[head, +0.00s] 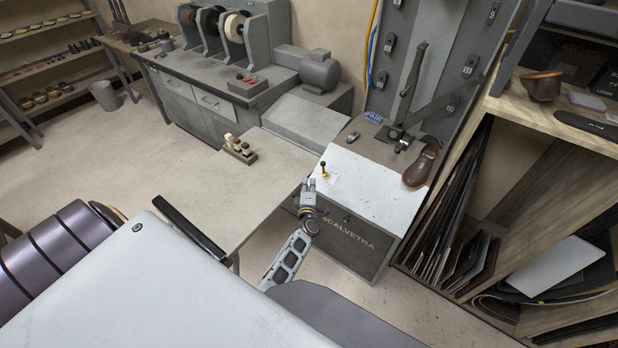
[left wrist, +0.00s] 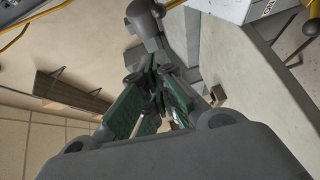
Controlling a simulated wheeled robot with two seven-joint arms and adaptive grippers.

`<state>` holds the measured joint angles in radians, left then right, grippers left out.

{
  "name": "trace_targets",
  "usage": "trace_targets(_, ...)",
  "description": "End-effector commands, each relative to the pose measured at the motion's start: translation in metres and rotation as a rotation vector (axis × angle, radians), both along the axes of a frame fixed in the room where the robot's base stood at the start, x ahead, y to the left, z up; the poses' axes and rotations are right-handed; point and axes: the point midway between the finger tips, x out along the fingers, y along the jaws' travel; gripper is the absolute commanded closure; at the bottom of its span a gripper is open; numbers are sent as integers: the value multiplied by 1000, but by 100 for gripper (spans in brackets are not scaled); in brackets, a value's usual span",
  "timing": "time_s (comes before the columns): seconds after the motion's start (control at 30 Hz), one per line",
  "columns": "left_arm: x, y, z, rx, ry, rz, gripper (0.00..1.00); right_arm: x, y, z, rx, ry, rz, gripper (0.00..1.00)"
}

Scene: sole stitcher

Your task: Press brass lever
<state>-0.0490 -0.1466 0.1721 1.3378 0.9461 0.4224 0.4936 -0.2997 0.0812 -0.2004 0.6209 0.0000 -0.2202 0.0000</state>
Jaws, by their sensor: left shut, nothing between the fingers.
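The brass lever (head: 324,173) has a dark knob and stands upright on the pale top of the grey cabinet marked SCALVETRA (head: 352,233), near its left edge. My left gripper (head: 309,184) is just in front of and to the left of the lever in the head view. A small gap seems to separate them; contact cannot be made out. The fingers (left wrist: 155,112) are closed together and empty in the left wrist view. A dark round knob (left wrist: 309,28) shows at the upper right of that view. My right gripper is not in view.
A brown shoe (head: 421,166) is on the cabinet top at right, beside the stitcher's dark arm (head: 412,82). A worktable (head: 220,195) with small blocks (head: 240,149) stands left of the cabinet. Shelves with sheets (head: 560,150) stand at right. Open floor (head: 110,150) lies at left.

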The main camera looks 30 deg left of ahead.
Motion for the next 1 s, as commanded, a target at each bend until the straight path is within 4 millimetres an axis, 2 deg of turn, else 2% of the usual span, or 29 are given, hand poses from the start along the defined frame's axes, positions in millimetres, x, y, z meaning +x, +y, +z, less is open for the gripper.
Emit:
trace_targets(0.27,-14,-8,3,-2,-1,0,100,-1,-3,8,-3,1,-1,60)
trace_targets(0.87,-15,-8,3,-1,0,0,100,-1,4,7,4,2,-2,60)
trace_targets(1.0,-16,-13,-4,14,21,-17,100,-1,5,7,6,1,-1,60)
